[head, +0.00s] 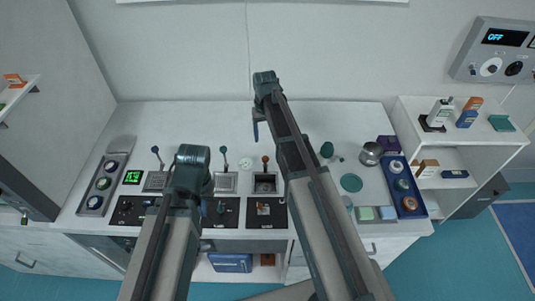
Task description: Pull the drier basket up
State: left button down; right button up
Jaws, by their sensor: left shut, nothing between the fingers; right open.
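Three small stations with upright levers stand on the white bench. I cannot tell which station is the drier. A metal tray (226,182) lies below the teal knob and a dark-framed basin (265,184) below the orange knob. My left gripper (193,156) is over the bench between the blue and teal levers; it is shut and empty, its fingertips mostly hidden by my arm. My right gripper (255,129) is open at the bench's back edge, behind the orange lever, its fingers pointing down.
Dark control panels (266,213) line the bench front. A green display (132,177) and a grey knob panel (103,183) are at left. A white shelf (465,160) stands beyond.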

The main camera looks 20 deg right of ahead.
aim_at(265, 158)
notch_tip(265, 158, down, 14)
jog(key=b, duration=1.4)
grip_shut()
jog(key=shift+r, duration=0.1)
dwell(0.8)
